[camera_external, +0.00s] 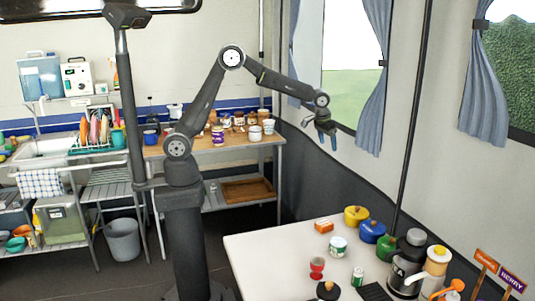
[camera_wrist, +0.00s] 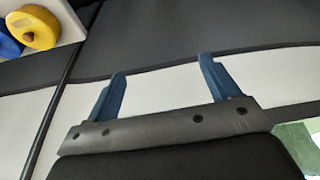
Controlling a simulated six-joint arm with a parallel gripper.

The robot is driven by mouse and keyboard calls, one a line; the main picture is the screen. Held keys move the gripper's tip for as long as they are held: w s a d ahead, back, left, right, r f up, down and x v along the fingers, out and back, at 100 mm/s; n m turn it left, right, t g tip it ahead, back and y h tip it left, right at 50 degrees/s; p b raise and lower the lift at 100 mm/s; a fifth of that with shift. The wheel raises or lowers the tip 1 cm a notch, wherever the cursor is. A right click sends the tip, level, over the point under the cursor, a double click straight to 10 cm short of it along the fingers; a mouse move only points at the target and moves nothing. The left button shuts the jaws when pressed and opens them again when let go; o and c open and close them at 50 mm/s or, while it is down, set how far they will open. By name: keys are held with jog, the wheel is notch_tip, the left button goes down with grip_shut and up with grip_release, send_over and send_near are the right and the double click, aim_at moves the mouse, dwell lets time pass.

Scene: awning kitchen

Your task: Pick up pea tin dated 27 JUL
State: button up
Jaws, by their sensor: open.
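My gripper (camera_external: 327,132) is raised in the air beyond the far side of the white table, near the window. Its two blue fingers (camera_wrist: 161,68) are apart and empty in the wrist view. A white and green tin (camera_external: 338,246) stands on the table, with a smaller green and white container (camera_external: 357,276) nearer the front. No date or pea label is legible, so I cannot tell which thing is the pea tin dated 27 JUL. Several tins and jars (camera_external: 218,135) also stand on the back workbench, too small to read.
The white table (camera_external: 270,255) has bare room at its left. It also holds an orange box (camera_external: 323,226), a yellow pot (camera_external: 356,216), which also shows in the wrist view (camera_wrist: 40,30), a blue pot (camera_external: 372,231), a red cup (camera_external: 317,267) and a dark kettle (camera_external: 405,268).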

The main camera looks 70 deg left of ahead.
jog(key=s+d+m+h, duration=0.1)
jog(key=s+d+m, duration=0.2)
jog(key=s+d, duration=0.7)
jog(key=s+d+m+h, duration=0.15)
jog(key=s+d, duration=0.35)
jog(key=d, duration=1.1)
jog(key=s+d+m+h, duration=0.1)
jog(key=s+d+m, duration=0.45)
jog(key=d, duration=0.75)
jog(key=n, duration=0.2)
send_near(338, 241)
jog(key=shift+t+y, duration=0.3)
jog(key=shift+y, duration=0.05)
jog(key=x, duration=0.5)
jog(key=shift+s+d, duration=0.2)
jog(key=shift+d, duration=0.15)
jog(key=shift+x, duration=2.95)
jog(key=shift+s, duration=0.1)
jog(key=c, duration=1.2)
jog(key=shift+o, duration=0.2)
